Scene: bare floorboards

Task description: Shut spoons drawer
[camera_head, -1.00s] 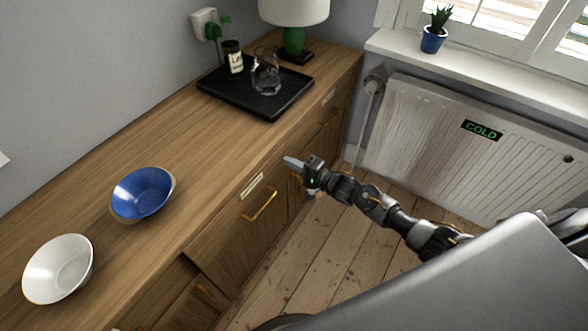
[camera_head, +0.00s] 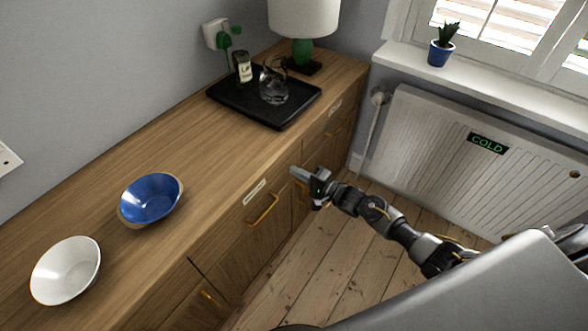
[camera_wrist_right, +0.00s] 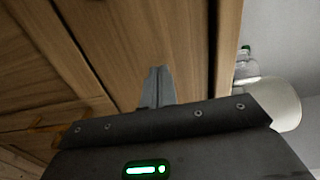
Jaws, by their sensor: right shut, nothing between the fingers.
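The wooden sideboard (camera_head: 90,215) has labelled drawers along its front. The middle drawer (camera_head: 240,212) has a pale label and a brass handle; it looks about level with the front. The label text is too small to read, so I cannot tell which drawer is for spoons. My right gripper (camera_head: 298,174) is shut and empty, close to the front just right of that drawer's label. In the right wrist view its closed fingertips (camera_wrist_right: 157,82) point at a wooden panel; I cannot tell if they touch. My left gripper is not in view.
On the top stand a white bowl (camera_head: 66,271), a blue bowl (camera_head: 150,198), a black tray (camera_head: 240,103) with a jar and a glass vessel, and a lamp (camera_head: 304,18). A radiator (camera_head: 440,150) stands at the right. Floorboards between are clear.

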